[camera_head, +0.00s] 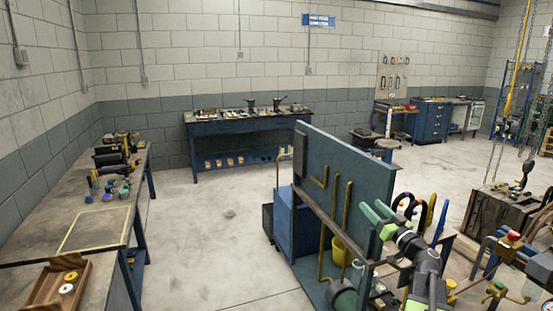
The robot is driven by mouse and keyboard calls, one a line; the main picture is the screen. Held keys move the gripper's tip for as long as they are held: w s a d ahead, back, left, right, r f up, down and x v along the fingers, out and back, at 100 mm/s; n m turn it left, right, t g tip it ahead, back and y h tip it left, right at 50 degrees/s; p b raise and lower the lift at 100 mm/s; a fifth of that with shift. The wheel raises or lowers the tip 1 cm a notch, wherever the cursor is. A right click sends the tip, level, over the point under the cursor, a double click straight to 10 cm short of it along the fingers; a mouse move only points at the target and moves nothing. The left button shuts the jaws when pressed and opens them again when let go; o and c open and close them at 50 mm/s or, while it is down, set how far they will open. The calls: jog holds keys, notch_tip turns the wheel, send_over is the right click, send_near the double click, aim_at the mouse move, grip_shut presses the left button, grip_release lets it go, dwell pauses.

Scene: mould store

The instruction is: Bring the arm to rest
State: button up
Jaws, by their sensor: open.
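My gripper (380,221) shows at the lower right, at the end of my grey arm. Its two green-tipped fingers point up and to the left, apart from each other, with nothing seen between them. The gripper appears in front of the right part of a blue-grey upright panel (350,165). I cannot tell how close it is to the panel. My arm hides part of the cluttered things behind and below it.
A long workbench (80,235) with a wooden tray (62,284) runs along the left. A blue bench (228,130) stands at the back wall. Brass pipes (346,210) and a yellow bucket (339,250) are by the panel. The floor (215,225) between left bench and panel is clear.

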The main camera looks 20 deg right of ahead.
jog(key=w+a+f+m+g+h, duration=0.15)
jog(key=w+a, duration=0.25)
jog(key=a, duration=0.4)
jog(key=w+a+f+m+h, duration=0.1)
jog(key=w+a+m+h, duration=0.1)
jog(key=w+a, duration=0.45)
jog(key=w+a+f+m+h, duration=0.1)
jog(key=w+a+m+h, duration=0.15)
jog(key=a, duration=0.75)
jog(key=s+a+f+g+y, duration=0.1)
jog(key=s+a+f+g, duration=0.3)
jog(key=f, duration=0.4)
jog(key=s+a+f+g, duration=0.3)
jog(key=a+f+g, duration=0.2)
jog(key=a+f, duration=0.25)
jog(key=s+a+f+n+g+y, duration=0.1)
jog(key=s+a+f+n+g, duration=0.1)
jog(key=s, duration=0.7)
jog(key=s+a+f+n+g+y, duration=0.1)
jog(key=s+f+n+g, duration=0.3)
jog(key=s+f+g, duration=0.3)
jog(key=shift+s+a+f+y, duration=0.2)
jog(key=shift+s+a+y, duration=0.2)
jog(key=shift+s, duration=0.8)
jog(key=shift+g, duration=0.25)
